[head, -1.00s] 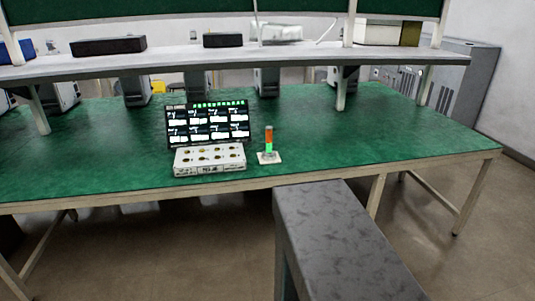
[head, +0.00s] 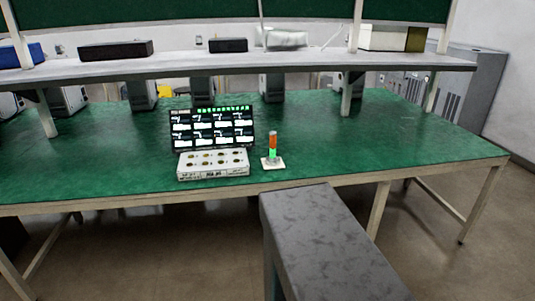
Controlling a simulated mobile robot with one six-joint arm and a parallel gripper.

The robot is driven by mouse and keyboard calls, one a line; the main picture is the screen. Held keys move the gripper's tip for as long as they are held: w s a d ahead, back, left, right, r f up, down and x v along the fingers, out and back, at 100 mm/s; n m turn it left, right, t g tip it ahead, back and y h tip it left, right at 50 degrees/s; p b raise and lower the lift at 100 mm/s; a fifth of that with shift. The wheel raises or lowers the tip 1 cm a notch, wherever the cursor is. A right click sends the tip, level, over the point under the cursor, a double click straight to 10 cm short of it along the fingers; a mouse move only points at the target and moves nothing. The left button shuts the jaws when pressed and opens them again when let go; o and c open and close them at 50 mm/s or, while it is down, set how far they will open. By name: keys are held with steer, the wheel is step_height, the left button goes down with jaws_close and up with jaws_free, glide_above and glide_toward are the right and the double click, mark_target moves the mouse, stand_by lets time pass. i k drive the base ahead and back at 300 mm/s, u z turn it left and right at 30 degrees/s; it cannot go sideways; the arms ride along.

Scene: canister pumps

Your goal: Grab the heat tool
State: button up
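I cannot pick out a heat tool in the head view. A green-topped workbench (head: 350,135) stands ahead. On it are a white box with several round sockets (head: 214,165) and a black panel with lit white displays and a green bar (head: 212,128) behind the box. A small orange and green signal light (head: 272,147) stands upright on a white base to the right of the box. My gripper is not in view.
A grey box-shaped surface (head: 325,235) rises close in front, below the bench edge. A shelf (head: 240,69) above the bench carries dark boxes (head: 115,50) and a blue bin (head: 22,55). Grey cabinets (head: 460,90) stand at the right. Open floor (head: 440,245) shows at lower right.

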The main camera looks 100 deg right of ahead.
mark_target(273, 135)
steer(key=u, duration=0.05)
steer(key=k, duration=2.45)
steer(key=z, duration=1)
steer(key=i, duration=0.7)
steer(key=u, duration=0.2)
